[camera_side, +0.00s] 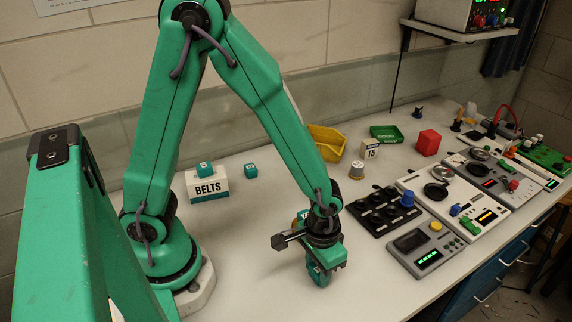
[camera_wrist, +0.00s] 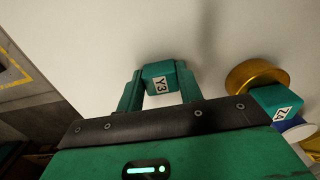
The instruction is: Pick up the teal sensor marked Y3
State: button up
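I cannot tell whether the block touches the bench. Another teal block, marked Z4 (camera_wrist: 272,98), is right of my gripper in the wrist view.
A gold round piece (camera_wrist: 256,76) lies beside Z4. A BELTS box (camera_side: 207,186) carries a teal block (camera_side: 205,168); another teal block (camera_side: 250,171) stands beside it. A black knob panel (camera_side: 383,210) and grey meter (camera_side: 427,248) are to the right. The bench left of my gripper is clear.

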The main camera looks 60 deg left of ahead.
aim_at(318, 269)
jog(key=c, duration=0.4)
jog(key=shift+o, duration=0.2)
jog(key=shift+r, duration=0.1)
jog(key=shift+r, duration=1.9)
jog(key=s+d+r, duration=0.6)
jog(key=s+r, duration=0.1)
jog(key=s, duration=0.2)
jog(key=shift+s+d, duration=0.25)
jog(key=shift+s, duration=0.1)
